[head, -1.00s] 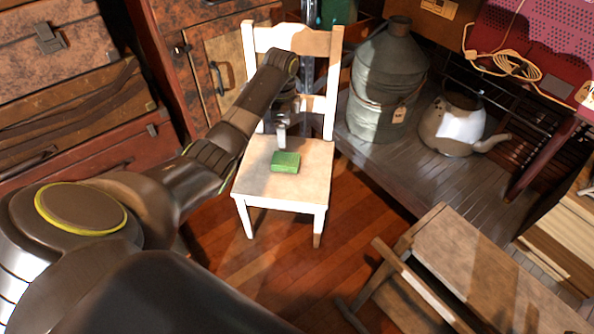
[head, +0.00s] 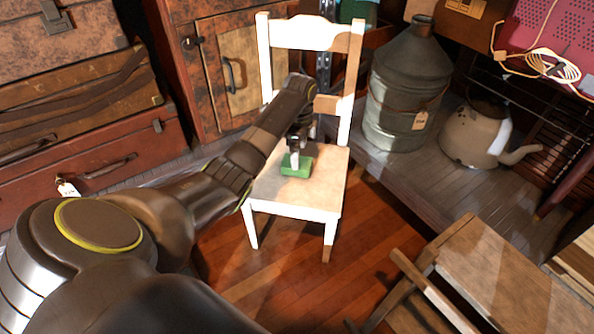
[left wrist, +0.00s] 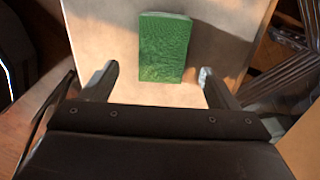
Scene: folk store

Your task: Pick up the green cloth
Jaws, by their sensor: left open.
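The green cloth (head: 296,168) is a small folded block lying on the seat of a white chair (head: 325,178). My left gripper (head: 294,158) reaches in from the left and points down at the cloth. In the left wrist view the cloth (left wrist: 165,46) lies just beyond the open fingers (left wrist: 155,88), roughly centred between them, and the gripper is empty. In the head view the fingers overlap the cloth, so the exact height gap cannot be told. My right gripper is not in view.
The chair's backrest (head: 312,33) rises behind the arm. A metal can (head: 405,90) and a kettle (head: 475,133) stand on a low platform at the right. Suitcases (head: 80,110) are stacked at the left. A wooden table (head: 515,270) is at the lower right.

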